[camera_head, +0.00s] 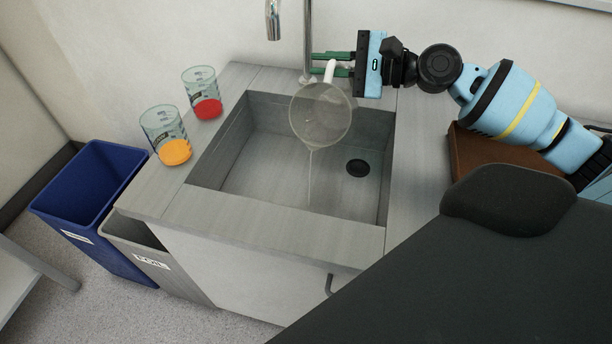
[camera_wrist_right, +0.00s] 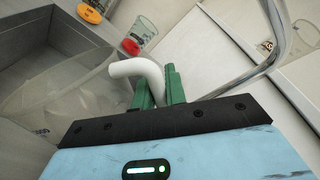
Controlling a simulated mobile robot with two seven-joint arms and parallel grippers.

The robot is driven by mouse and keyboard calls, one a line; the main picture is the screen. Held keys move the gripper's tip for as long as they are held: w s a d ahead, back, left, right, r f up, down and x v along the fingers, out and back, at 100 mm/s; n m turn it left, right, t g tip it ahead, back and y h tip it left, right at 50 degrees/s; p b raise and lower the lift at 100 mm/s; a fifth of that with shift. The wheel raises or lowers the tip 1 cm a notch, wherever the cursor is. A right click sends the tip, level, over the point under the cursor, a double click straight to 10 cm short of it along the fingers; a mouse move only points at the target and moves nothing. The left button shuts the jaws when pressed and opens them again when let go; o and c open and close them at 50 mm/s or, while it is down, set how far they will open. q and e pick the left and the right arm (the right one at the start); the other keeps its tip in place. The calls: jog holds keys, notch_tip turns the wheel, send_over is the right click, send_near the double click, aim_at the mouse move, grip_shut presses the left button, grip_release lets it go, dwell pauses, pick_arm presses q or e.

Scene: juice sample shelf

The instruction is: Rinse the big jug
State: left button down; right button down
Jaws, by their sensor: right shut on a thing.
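The big jug (camera_head: 320,116) is clear with a white handle (camera_head: 330,71). It is tipped over the sink (camera_head: 262,150), and a thin pale stream (camera_head: 310,172) runs down from its rim into the basin. My right gripper (camera_head: 319,63) is at the back edge of the sink, shut on the handle. In the right wrist view the green fingers (camera_wrist_right: 158,88) clasp the white handle (camera_wrist_right: 138,68), and the jug's clear body (camera_wrist_right: 75,98) shows at the left. My left gripper is not in view.
A steel tap (camera_head: 273,20) rises behind the sink. A blue bin (camera_head: 90,190) and a grey bin (camera_head: 140,240) stand left. A brown object (camera_head: 500,155) lies below my right arm.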

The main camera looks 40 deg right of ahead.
aim_at(334, 63)
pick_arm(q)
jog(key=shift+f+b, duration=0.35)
pick_arm(e)
jog(key=shift+s+a+r+n, duration=0.15)
jog(key=shift+s+a+n, duration=0.15)
jog(key=shift+n, duration=0.1)
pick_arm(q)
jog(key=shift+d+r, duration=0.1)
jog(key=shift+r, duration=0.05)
pick_arm(e)
jog(key=shift+s+a+r+n+h, duration=0.3)
jog(key=shift+s+a+r+n, duration=0.15)
jog(key=shift+a+r+n, duration=0.3)
dwell(2.6)
pick_arm(q)
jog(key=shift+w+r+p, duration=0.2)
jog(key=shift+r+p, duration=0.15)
jog(key=shift+p, duration=0.2)
pick_arm(e)
jog(key=shift+s+a, duration=0.1)
jog(key=shift+a, duration=0.05)
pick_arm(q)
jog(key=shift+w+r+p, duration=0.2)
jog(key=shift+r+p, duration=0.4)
pick_arm(e)
jog(key=shift+s+a, duration=0.15)
jog(key=shift+a, duration=0.1)
